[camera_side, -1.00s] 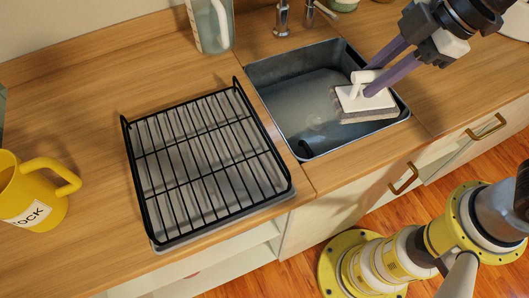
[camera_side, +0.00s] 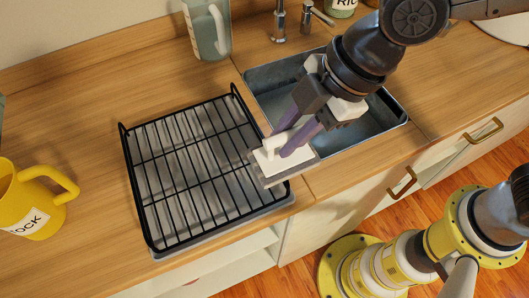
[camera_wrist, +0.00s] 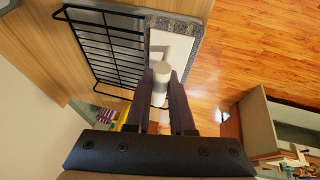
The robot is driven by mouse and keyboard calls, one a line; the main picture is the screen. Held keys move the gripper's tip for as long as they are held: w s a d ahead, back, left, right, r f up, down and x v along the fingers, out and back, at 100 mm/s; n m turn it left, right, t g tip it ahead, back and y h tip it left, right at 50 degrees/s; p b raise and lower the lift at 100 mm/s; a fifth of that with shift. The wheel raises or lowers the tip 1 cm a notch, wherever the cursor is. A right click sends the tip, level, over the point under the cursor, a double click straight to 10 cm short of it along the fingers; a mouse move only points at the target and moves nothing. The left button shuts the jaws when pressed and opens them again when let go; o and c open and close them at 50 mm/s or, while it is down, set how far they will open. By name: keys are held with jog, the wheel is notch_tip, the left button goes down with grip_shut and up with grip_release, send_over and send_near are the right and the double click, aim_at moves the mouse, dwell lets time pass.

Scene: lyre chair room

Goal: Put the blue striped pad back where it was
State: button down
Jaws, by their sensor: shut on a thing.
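My gripper (camera_side: 289,146) is shut on the handle of a scrub pad (camera_side: 270,164) with a white plate and a grey, rough underside. No blue stripes show on it. In the side view the pad is at the right front edge of the black wire rack (camera_side: 200,165), between rack and sink. I cannot tell whether it touches the rack. In the wrist view my gripper (camera_wrist: 162,85) grips the light handle, and the pad (camera_wrist: 172,45) lies beyond the fingertips, beside the rack (camera_wrist: 105,45). The pad's underside is mostly hidden.
The metal sink (camera_side: 375,120) is partly hidden by my arm. A tap (camera_side: 279,22) stands behind it. A clear jug (camera_side: 207,28) is behind the rack, and a yellow mug (camera_side: 35,200) is at far left. Wooden counter is free between mug and rack.

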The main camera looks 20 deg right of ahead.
aim_at(265, 156)
jog(key=f, duration=0.1)
jog(key=w+a+f, duration=0.1)
jog(key=a+f, duration=0.1)
jog(key=shift+w+a+f, duration=0.15)
jog(key=shift+w, duration=0.2)
jog(key=shift+w+a+f, duration=0.1)
jog(key=shift+f, duration=0.85)
jog(key=shift+w+a+f, duration=0.1)
jog(key=shift+f, duration=0.8)
jog(key=shift+f, duration=0.2)
jog(key=c, duration=0.8)
grip_release()
jog(key=shift+r, duration=0.15)
jog(key=shift+r, duration=0.25)
jog(key=v, duration=1.1)
jog(key=shift+s+d+r, duration=0.1)
jog(key=shift+d+r, duration=0.05)
jog(key=shift+r, duration=0.15)
jog(key=shift+d, duration=0.1)
